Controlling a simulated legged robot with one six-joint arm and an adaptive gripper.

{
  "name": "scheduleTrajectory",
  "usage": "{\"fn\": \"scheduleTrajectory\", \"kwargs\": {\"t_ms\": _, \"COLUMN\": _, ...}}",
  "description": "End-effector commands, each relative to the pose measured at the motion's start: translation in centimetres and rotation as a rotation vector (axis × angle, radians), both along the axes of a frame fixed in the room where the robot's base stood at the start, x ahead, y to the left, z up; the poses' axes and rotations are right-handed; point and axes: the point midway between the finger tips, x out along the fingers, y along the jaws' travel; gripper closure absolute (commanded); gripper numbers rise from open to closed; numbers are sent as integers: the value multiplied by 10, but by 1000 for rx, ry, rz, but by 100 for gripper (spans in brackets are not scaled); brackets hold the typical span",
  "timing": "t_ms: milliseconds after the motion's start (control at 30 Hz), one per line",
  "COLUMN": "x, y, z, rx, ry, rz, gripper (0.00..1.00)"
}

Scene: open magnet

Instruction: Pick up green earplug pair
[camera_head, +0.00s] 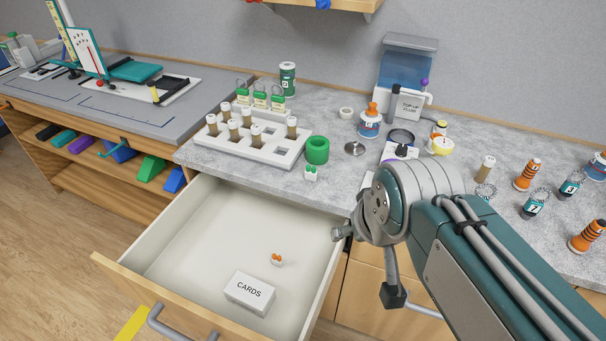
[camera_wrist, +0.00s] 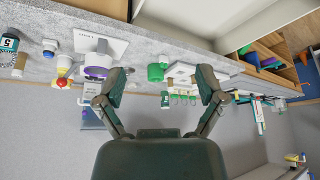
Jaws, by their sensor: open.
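The green earplug pair (camera_head: 310,173) is a small white holder with two green tips. It stands on the grey counter near its front edge, just in front of a green cup (camera_head: 317,150). My gripper (camera_head: 366,264) is to the right of the pair in the head view, by the counter's front, apart from it. In the wrist view my gripper (camera_wrist: 160,86) has its two fingers spread wide with nothing between them. The green cup (camera_wrist: 155,73) shows beyond the fingers there; I cannot clearly make out the earplug pair in that view.
An open drawer (camera_head: 185,250) below the counter holds an orange earplug pair (camera_head: 277,260) and a CARDS box (camera_head: 250,292). A white rack (camera_head: 245,145) with several vials stands left of the cup.

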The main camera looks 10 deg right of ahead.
Motion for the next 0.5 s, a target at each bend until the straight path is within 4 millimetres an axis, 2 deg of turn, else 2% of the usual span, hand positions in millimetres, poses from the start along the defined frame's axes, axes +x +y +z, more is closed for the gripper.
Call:
{"fn": "scheduleTrajectory", "kwargs": {"t_ms": 267, "x": 32, "y": 2, "z": 15, "rx": 18, "ry": 46, "rz": -47, "gripper": 11}}
{"fn": "scheduleTrajectory", "kwargs": {"t_ms": 367, "x": 48, "y": 2, "z": 20, "rx": 29, "ry": 68, "rz": -72, "gripper": 11}}
{"fn": "scheduleTrajectory", "kwargs": {"t_ms": 500, "x": 83, "y": 3, "z": 28, "rx": 49, "ry": 113, "rz": -120, "gripper": 11}}
